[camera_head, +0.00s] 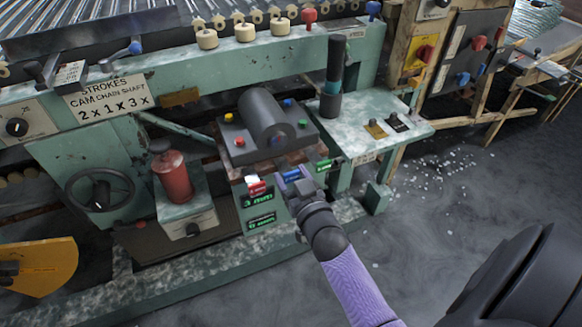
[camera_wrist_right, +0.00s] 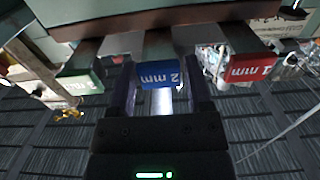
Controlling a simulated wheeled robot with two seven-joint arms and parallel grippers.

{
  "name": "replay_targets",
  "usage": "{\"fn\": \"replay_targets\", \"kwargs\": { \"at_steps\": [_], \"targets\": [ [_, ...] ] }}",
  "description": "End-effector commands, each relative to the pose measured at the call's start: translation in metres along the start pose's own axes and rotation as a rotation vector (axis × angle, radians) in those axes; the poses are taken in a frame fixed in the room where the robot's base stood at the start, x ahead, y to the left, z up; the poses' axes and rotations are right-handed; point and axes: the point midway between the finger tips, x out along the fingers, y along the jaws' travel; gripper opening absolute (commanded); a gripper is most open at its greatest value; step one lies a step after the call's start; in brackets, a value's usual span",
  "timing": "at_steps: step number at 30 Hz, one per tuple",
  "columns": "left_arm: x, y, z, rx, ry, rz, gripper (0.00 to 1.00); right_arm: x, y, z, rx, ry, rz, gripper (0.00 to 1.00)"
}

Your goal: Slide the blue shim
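The blue shim (camera_wrist_right: 158,75), marked "2 mm", sticks out from under the machine's edge between a green shim (camera_wrist_right: 78,84) and a red shim (camera_wrist_right: 250,70) marked "1 mm". In the head view, the blue shim (camera_head: 291,174) shows just beyond my right gripper (camera_head: 297,187). In the right wrist view, the fingers of my right gripper (camera_wrist_right: 162,92) are apart, one on each side of the blue shim, with small gaps beside its bar. Whether either finger touches its blue end is hard to tell. My left gripper is not in view.
The shims sit below a grey block with a dark cylinder (camera_head: 263,117) and coloured knobs. A red canister (camera_head: 173,176) and a handwheel (camera_head: 100,195) are on the left. A green side table (camera_head: 375,110) carries a dark upright cylinder (camera_head: 333,78).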

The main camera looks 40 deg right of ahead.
Motion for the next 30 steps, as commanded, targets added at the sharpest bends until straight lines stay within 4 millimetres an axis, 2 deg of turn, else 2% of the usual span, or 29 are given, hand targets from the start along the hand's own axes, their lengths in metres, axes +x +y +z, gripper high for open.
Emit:
{"fn": "replay_targets", "kwargs": {
  "at_steps": [1, 3, 12, 14, 24, 30],
  "targets": [
    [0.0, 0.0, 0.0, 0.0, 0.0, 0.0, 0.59, 0.0, 0.0, -0.001, 0.0, 0.001, 0.0, 0.77],
    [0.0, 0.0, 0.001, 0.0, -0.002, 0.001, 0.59, 0.001, 0.0, -0.001, 0.0, 0.002, 0.0, 0.88],
    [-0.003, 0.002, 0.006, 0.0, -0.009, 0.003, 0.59, -0.003, 0.0, -0.003, 0.001, 0.005, 0.0, 0.88],
    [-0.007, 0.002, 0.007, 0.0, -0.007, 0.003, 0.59, -0.011, 0.0, -0.004, 0.002, 0.003, 0.0, 0.88],
    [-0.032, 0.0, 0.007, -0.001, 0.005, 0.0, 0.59, -0.087, 0.0, -0.003, 0.002, 0.001, 0.001, 0.88],
    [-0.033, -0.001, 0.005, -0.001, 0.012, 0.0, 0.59, -0.099, 0.0, -0.001, 0.0, 0.004, 0.001, 0.88]
  ]
}}
